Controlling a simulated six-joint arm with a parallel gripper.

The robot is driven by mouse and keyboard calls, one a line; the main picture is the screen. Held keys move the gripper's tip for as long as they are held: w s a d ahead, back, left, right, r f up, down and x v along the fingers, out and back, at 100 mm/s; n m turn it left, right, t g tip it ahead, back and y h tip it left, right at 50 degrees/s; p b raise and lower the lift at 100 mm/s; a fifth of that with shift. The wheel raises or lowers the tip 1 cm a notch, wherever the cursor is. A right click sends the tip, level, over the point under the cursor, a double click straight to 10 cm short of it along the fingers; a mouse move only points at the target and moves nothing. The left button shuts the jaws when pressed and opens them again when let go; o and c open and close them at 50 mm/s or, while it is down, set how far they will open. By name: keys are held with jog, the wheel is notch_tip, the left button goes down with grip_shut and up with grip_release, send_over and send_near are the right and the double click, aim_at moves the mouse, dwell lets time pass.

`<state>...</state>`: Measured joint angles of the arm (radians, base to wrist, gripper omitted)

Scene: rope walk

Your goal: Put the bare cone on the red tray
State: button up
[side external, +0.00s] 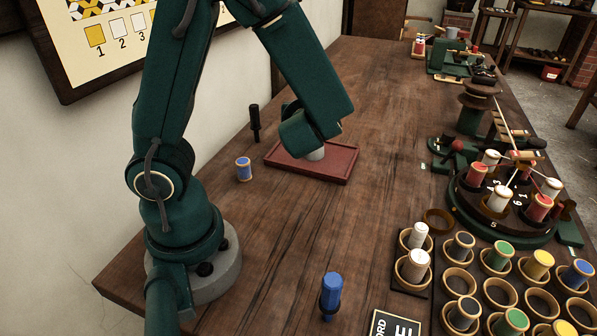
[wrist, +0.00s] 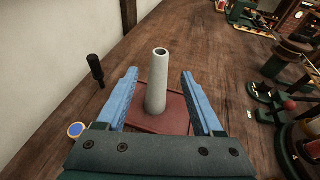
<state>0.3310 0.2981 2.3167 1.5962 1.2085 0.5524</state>
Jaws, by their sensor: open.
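The bare cone (wrist: 156,88) is a pale grey, slim cone with a hole in its top. It stands upright on the red tray (wrist: 174,108). In the side view, only the low part of the cone (side external: 316,154) shows on the red tray (side external: 330,173), beneath my wrist. My gripper (wrist: 158,74) is open, with one blue finger on each side of the cone and a gap on both sides. In the side view the fingers are hidden behind my wrist.
A blue spool (side external: 244,170) and a black-handled tool (side external: 255,124) stand left of the tray. A blue bobbin (side external: 331,293) stands near the front. A round carousel (side external: 480,208) and several cupped spools fill the right. The table between is clear.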

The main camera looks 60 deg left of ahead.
jog(key=s+d+f+n+g+h, duration=0.1)
jog(key=s+d+n+g+h, duration=0.2)
jog(key=s+n, duration=0.35)
jog(key=s+d+f+n+g+h, duration=0.25)
jog(key=s+n, duration=0.25)
jog(key=n, duration=0.3)
jog(key=d+r+n+t+h, duration=0.3)
jog(key=d+r+n+h, duration=0.1)
jog(key=d+n+h, duration=0.3)
jog(key=d+n, duration=0.2)
jog(key=d, duration=0.1)
jog(key=shift+w+d+r+n, duration=0.25)
jog(key=shift+d+r+n, duration=0.05)
jog(key=shift+d+n, duration=0.05)
